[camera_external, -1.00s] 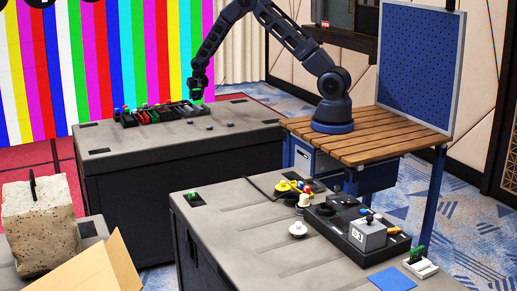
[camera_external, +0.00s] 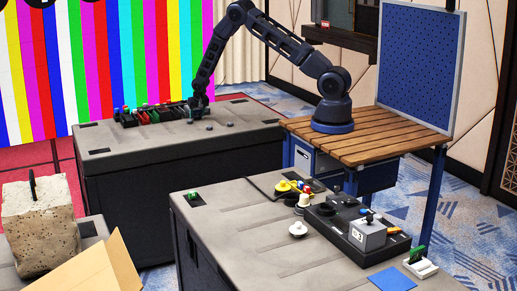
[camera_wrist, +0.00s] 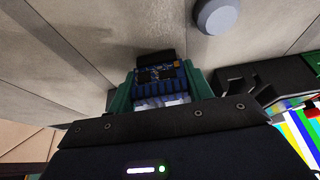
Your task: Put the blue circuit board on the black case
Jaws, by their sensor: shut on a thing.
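The blue circuit board (camera_wrist: 160,73) sits between the green fingers of my gripper (camera_wrist: 158,88) in the wrist view, with a dark piece at its far end. My gripper (camera_external: 198,109) is shut on it, low over the grey top of a large black case (camera_external: 180,190) in the external view. It is just right of a row of small colored parts. The board itself is too small to make out in the external view. Whether it touches the case top cannot be told.
A black rack of colored parts (camera_external: 150,114) stands on the case, left of my gripper. Small grey knobs (camera_external: 230,125) lie to the right; one round knob (camera_wrist: 216,15) shows in the wrist view. A second case (camera_external: 260,250) with several parts stands in front. The case top's front is clear.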

